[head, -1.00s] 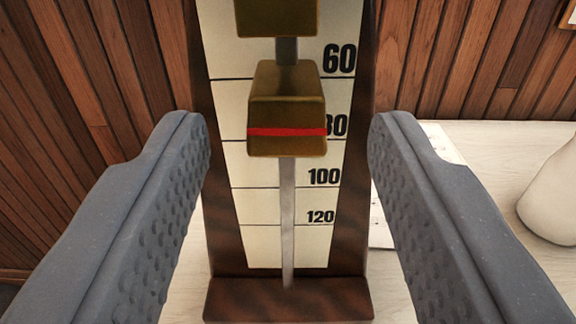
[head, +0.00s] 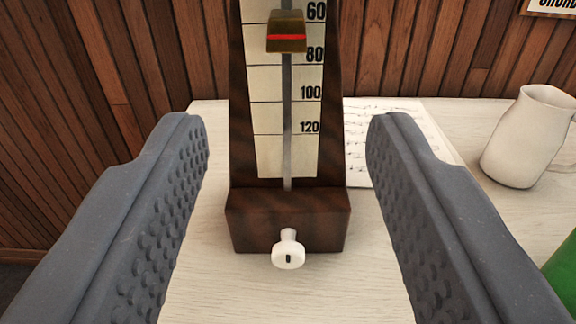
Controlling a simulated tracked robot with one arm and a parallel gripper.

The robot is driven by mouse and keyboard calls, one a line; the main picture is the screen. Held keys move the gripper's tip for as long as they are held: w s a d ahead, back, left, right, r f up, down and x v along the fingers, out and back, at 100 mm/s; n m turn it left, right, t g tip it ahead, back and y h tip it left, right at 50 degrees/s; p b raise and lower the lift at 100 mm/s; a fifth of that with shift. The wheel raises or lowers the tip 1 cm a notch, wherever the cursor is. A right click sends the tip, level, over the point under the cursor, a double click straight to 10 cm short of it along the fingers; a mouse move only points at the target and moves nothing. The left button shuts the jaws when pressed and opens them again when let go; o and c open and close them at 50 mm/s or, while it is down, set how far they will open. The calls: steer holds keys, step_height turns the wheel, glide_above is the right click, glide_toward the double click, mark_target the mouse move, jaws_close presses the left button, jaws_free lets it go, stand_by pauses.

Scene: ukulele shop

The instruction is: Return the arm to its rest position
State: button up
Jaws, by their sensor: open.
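My gripper (head: 287,125) is open and empty, its two grey textured fingers reaching in from the left and right sides of the view. Between and beyond them stands a dark wooden metronome (head: 240,110) with a cream number scale. A brass weight (head: 287,33) with a red band sits on its metal rod, near the marks 60 and 80. A white knob (head: 289,254) shows on the front of the metronome's base. The fingers do not appear to touch the metronome. The rest of my arm is out of view.
The metronome stands on a pale wooden table (head: 250,285). A sheet of music (head: 395,140) lies behind the right finger. A white jug (head: 527,140) stands at the right, with a green thing (head: 563,268) at the right edge. A wood-panelled wall (head: 420,50) rises behind.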

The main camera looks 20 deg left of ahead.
steer(key=w+r+n+t+h, duration=0.1)
steer(key=w+r+h, duration=0.55)
steer(key=r, duration=0.75)
steer(key=w+a+r+m+h, duration=0.1)
steer(key=a+r, duration=0.2)
steer(key=r, duration=0.5)
steer(key=w+a+r+m+h, duration=0.1)
steer(key=a+r+h, duration=0.1)
steer(key=r, duration=0.6)
steer(key=s+a+r+m+h, duration=0.2)
steer(key=s+a+r+m, duration=0.1)
steer(key=s+a+r, duration=0.65)
steer(key=s+a+r+g+y, duration=0.2)
steer(key=s+a+r+y, duration=0.3)
steer(key=s+a, duration=0.4)
steer(key=shift+a+g, duration=0.3)
steer(key=shift+a, duration=0.35)
steer(key=shift+s, duration=0.1)
